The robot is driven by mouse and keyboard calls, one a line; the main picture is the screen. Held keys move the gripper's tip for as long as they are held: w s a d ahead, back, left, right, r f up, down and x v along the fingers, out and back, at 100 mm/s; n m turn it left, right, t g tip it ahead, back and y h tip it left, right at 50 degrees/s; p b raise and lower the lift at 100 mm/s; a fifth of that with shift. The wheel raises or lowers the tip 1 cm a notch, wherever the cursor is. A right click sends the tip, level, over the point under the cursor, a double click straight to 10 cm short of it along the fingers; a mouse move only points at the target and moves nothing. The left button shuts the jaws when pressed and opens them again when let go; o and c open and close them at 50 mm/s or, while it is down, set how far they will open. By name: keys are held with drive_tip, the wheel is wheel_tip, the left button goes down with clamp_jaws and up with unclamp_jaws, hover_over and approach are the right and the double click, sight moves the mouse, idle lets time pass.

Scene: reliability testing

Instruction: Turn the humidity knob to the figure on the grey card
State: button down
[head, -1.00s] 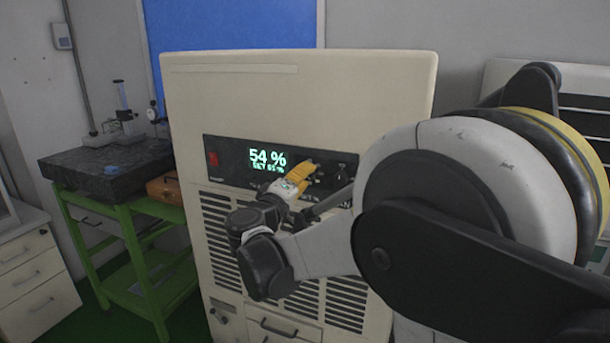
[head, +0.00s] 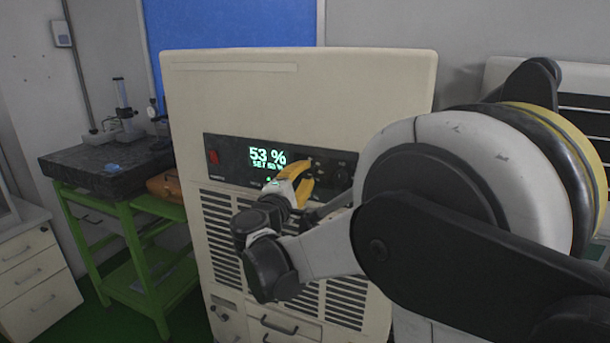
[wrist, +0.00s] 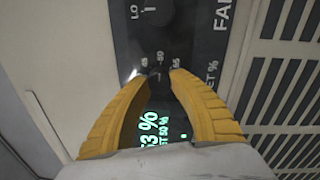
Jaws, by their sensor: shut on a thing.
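The humidity knob (wrist: 158,78) is a small dark knob on the black control panel, with scale figures around it in the wrist view. My gripper (wrist: 159,74) has its two yellow fingers on either side of the knob and is shut on it. In the head view my gripper (head: 308,167) covers the knob. The green display (head: 267,157) reads 53 %, with a smaller set line that looks like 50 %. It also shows between the fingers in the wrist view (wrist: 150,130). I see no grey card in either view.
The panel is on a cream cabinet (head: 300,90) with vents below. A second dark knob (wrist: 157,12) marked LO is close by. A red switch (head: 213,157) sits left of the display. A green stand (head: 128,225) with a dark slab is at the left.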

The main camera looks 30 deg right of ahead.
idle(0.4)
drive_tip(key=c, duration=1.1)
unclamp_jaws()
drive_tip(key=shift+a, duration=0.1)
drive_tip(key=v, duration=1.1)
drive_tip(key=shift+s+a+f, duration=0.15)
drive_tip(key=shift+s+a, duration=0.1)
drive_tip(key=shift+a, duration=0.05)
